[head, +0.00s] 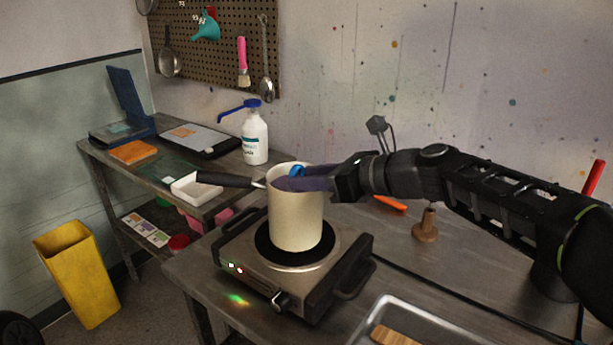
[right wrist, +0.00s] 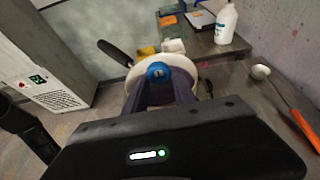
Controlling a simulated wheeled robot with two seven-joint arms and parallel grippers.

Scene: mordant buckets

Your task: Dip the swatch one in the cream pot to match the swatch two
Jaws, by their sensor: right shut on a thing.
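The cream pot (head: 296,222) stands upright on a hot plate (head: 290,265) in the head view, its dark handle pointing left. My right gripper (head: 290,180) reaches in from the right with its fingers over the pot's mouth. It is shut on a small blue thing (head: 297,171), which also shows between the fingertips in the right wrist view (right wrist: 157,72). Whether this is part of a swatch, and what hangs below it in the pot, is hidden. I cannot pick out swatch one or swatch two for sure. My left gripper is not in view.
A wooden peg (head: 426,226) stands right of the hot plate. A metal tray (head: 408,318) lies at the front.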

